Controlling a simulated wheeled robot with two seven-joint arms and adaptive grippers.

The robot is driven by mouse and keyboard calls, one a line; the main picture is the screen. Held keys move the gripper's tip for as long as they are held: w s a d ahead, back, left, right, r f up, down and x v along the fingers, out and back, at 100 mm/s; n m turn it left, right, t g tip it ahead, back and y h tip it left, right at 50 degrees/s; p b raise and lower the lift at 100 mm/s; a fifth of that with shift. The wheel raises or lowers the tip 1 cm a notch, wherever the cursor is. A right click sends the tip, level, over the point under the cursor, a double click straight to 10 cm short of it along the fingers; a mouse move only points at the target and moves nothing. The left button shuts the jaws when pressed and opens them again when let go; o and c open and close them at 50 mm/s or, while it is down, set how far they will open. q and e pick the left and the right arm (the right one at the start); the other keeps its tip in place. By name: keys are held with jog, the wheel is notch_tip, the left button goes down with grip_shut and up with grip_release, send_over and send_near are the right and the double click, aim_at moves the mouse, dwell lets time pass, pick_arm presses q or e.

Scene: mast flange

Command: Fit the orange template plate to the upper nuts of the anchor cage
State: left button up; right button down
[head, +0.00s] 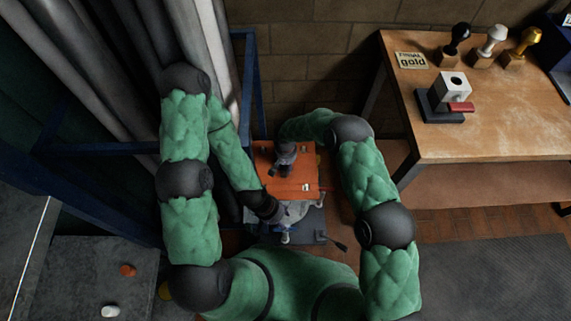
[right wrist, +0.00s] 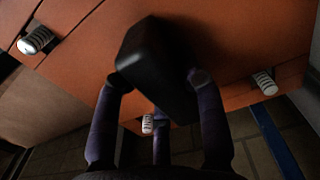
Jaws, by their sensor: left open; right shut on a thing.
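The orange template plate (head: 304,160) lies roughly flat over the anchor cage in the head view, and its underside is hidden. It also fills much of the right wrist view (right wrist: 235,35). Pale threaded rod ends show at the plate in the right wrist view, one at upper left (right wrist: 38,40), one at right (right wrist: 264,82) and one at the lower edge (right wrist: 148,123). My right gripper (head: 284,160) is shut on the plate's black block handle (right wrist: 158,65). My left gripper (head: 283,221) is open beside the plate's near edge, over the grey cage parts (head: 292,212). Whether the plate touches the nuts cannot be told.
A wooden bench (head: 480,120) at right carries stamps (head: 492,45), a gold card (head: 411,60) and a block fixture (head: 452,92). A blue frame (head: 249,80) and large grey tubes stand at left. A grey surface at lower left holds small orange (head: 128,270) and white (head: 110,311) items.

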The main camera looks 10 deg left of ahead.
jog(key=shift+f, duration=0.85)
jog(key=c, duration=0.8)
grip_release()
jog(key=shift+c, duration=0.2)
jog(key=shift+o, duration=0.8)
notch_tip(320, 180, up, 12)
